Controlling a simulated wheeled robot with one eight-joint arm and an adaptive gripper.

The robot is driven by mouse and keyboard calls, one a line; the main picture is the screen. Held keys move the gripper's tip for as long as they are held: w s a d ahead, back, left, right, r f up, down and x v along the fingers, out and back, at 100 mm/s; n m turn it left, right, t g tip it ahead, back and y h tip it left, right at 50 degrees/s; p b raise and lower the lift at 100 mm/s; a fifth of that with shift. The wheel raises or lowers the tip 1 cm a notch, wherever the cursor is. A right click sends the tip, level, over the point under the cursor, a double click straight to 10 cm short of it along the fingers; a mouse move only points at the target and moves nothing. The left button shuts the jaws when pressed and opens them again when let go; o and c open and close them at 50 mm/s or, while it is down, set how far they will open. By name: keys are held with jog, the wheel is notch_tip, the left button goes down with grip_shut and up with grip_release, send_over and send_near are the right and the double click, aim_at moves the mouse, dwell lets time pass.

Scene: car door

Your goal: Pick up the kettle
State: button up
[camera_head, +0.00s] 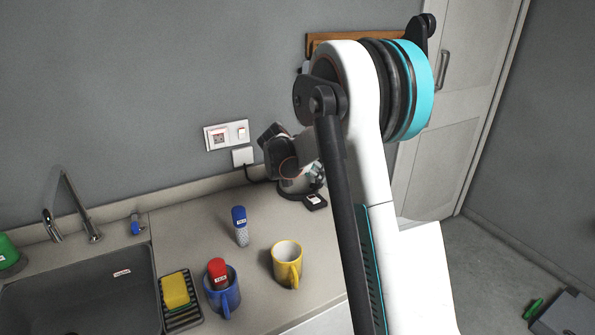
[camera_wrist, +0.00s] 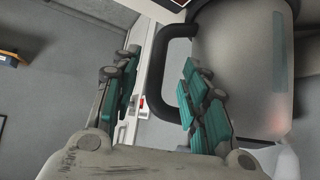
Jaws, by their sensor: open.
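The kettle (camera_wrist: 245,70) fills the right of the wrist view, with a pale grey, see-through-looking body and a black looped handle (camera_wrist: 164,75). In the head view the kettle (camera_head: 297,186) stands at the back of the counter by the wall, mostly hidden behind my gripper (camera_head: 287,152) and arm. In the wrist view my gripper (camera_wrist: 160,65) is open, its teal-padded fingers spread. The upright part of the handle shows between the two fingers. I cannot tell whether either finger touches it.
A yellow mug (camera_head: 287,264), a blue mug (camera_head: 222,292) with a red-capped item inside, and a blue-topped shaker (camera_head: 240,226) stand on the counter. A sink (camera_head: 85,300) with a tap is at left. A wall socket (camera_head: 227,135) is behind; a door (camera_head: 455,110) is at right.

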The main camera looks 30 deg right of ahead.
jog(key=b+x, duration=0.2)
jog(key=x, duration=0.3)
jog(key=shift+s+d+f, duration=0.1)
jog(key=shift+d, duration=0.05)
grip_shut()
